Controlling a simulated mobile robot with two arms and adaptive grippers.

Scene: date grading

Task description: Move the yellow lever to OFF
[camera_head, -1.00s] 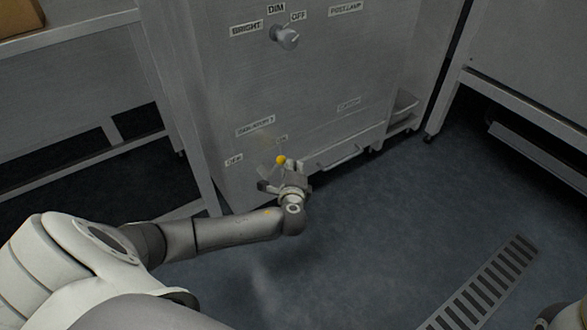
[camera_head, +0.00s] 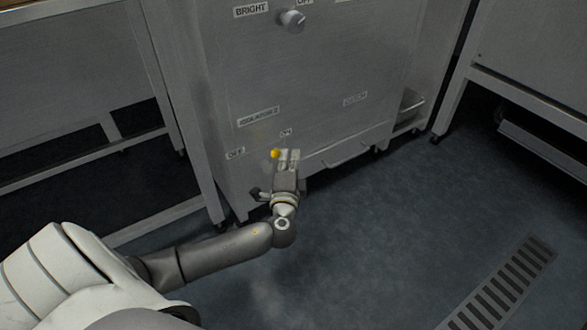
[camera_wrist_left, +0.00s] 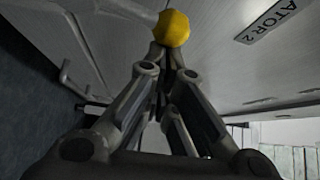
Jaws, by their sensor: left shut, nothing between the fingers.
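The yellow lever knob (camera_head: 275,154) is low on the grey cabinet front, between an OFF label (camera_head: 235,153) on its left and an ON label (camera_head: 286,133) above and slightly right. My left gripper (camera_head: 288,156) is shut and empty, with its fingertips just right of the knob in the head view. In the left wrist view the yellow knob (camera_wrist_left: 172,28) is just beyond the closed fingertips (camera_wrist_left: 168,50). I cannot tell whether they touch. The lever's arm is mostly hidden in the head view. My right gripper is not in view.
A round dimmer knob (camera_head: 293,21) is higher on the cabinet (camera_head: 310,75). A handle bar (camera_head: 350,152) runs along the cabinet's lower right. Metal tables stand on both sides. A floor grate (camera_head: 500,285) lies at lower right, with open floor around it.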

